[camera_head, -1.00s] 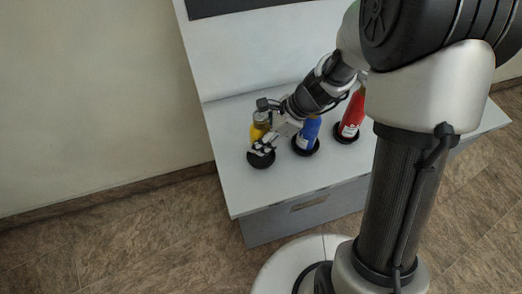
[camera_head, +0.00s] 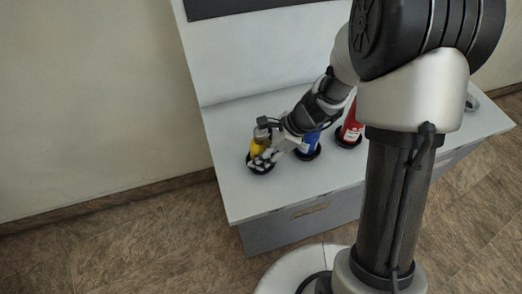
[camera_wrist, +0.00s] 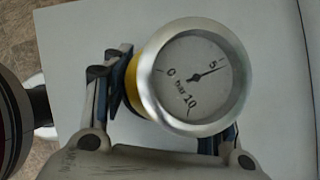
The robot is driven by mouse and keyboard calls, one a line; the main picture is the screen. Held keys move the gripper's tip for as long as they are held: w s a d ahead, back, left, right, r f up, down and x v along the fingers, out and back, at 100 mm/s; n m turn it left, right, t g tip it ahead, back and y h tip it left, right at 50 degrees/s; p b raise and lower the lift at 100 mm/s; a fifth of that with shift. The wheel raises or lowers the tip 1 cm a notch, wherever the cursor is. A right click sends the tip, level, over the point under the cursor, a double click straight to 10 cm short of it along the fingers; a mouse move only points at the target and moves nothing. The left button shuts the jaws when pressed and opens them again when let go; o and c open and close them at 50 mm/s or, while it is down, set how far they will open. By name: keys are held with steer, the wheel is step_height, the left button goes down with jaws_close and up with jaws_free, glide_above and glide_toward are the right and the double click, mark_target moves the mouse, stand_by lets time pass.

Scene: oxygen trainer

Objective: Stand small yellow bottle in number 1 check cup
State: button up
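The small yellow bottle (camera_head: 258,146) is upright or nearly so, over the leftmost black cup (camera_head: 262,171) on the white bench. Its lower end overlaps the cup in the head view, and my fingers partly hide where they meet, so I cannot tell whether it rests on the cup floor. My gripper (camera_head: 264,158) is low at the cup, its fingers around the bottle. In the wrist view the bottle's round bar gauge (camera_wrist: 195,77) faces the camera, its needle near 5. My gripper's fingers (camera_wrist: 160,105) lie on both sides of the bottle. No cup number is readable.
A blue bottle (camera_head: 309,141) and a red bottle (camera_head: 351,125) stand in black cups to the right, close to my arm. A grey object (camera_head: 472,102) lies at the bench's right end. The bench (camera_head: 228,190) is clear at the front left.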

steer(key=shift+o, duration=1.2)
steer(key=shift+r, duration=0.1)
steer(key=shift+d+r+p, duration=0.1)
steer(key=shift+r+p, duration=0.2)
steer(key=s+d+r+n+h+p, duration=0.1)
steer(key=s+d+r+n+p, duration=0.15)
steer(key=r, duration=0.65)
steer(key=s+d+r+n+h+p, duration=0.1)
steer(key=s+d+r+n+p, duration=0.2)
steer(key=r, duration=0.6)
steer(key=s+d+r+n+t+h, duration=0.2)
steer(key=s+d+r+n, duration=0.1)
steer(key=s+n, duration=0.4)
steer(key=s+d+r+n+t+h, duration=0.1)
steer(key=s+d+r+n+h, duration=0.1)
steer(key=s+d+r+n, duration=0.2)
steer(key=s+r+n, duration=0.2)
steer(key=s+n, duration=0.1)
steer(key=shift+t+h+b, duration=0.3)
steer(key=shift+t+b, duration=0.1)
steer(key=shift+r, duration=0.1)
